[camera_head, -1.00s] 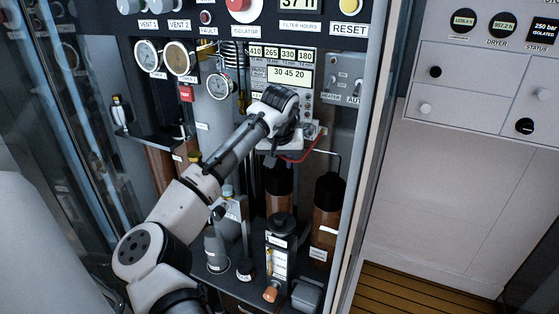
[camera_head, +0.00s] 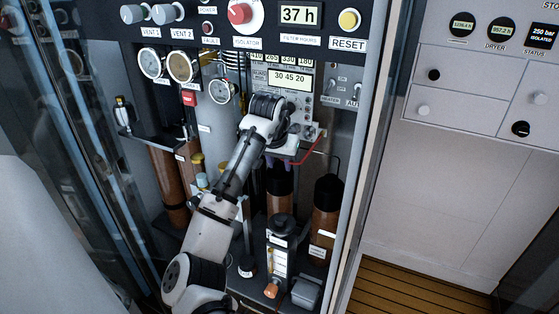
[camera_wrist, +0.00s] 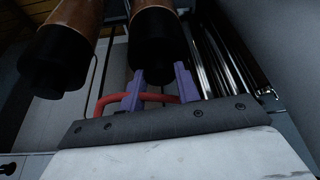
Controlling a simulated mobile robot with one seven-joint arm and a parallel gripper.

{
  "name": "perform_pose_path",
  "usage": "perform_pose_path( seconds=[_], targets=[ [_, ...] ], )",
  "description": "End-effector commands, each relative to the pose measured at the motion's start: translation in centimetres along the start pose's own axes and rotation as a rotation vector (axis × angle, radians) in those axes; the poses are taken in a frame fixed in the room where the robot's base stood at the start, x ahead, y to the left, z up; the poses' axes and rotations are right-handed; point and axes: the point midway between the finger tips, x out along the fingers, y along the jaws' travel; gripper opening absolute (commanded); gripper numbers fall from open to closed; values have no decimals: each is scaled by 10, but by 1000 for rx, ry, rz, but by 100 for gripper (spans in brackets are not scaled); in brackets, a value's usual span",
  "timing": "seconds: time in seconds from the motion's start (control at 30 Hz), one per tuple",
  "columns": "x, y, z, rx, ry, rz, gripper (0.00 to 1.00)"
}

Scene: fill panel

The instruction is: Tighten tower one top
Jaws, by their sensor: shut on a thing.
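My gripper (camera_head: 277,164) points down behind the wrist at the middle of the fill panel. In the wrist view, its two purple fingers (camera_wrist: 159,90) sit at either side of the black top (camera_wrist: 156,48) of a copper-brown tower and are shut on it. In the head view, that tower (camera_head: 279,204) stands below the gripper, its upper end partly hidden. A second brown tower (camera_head: 325,222) with a black top stands to its right; its top also shows at the left of the wrist view (camera_wrist: 55,62). I cannot read which tower is number one.
A red hose (camera_head: 311,150) passes close to the gripper and crosses by the fingers in the wrist view. A black-capped gauge column (camera_head: 279,255) stands in front. More brown columns (camera_head: 167,185) stand left. The panel's glass side and frame border the space.

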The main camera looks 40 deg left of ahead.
Motion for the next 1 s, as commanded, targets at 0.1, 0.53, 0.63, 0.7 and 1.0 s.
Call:
perform_pose_path(
  seconds=[0.1, 0.53, 0.63, 0.7, 1.0],
  targets=[
    [-1, 0, -1, 1, 4, 0, 9],
    [0, 0, 0, -1, 1, -1, 54],
    [-4, 0, 0, -1, 2, -1, 54],
    [-11, 0, 0, 0, 2, -2, 54],
    [-60, 1, 0, 0, 3, -1, 54]
  ],
)
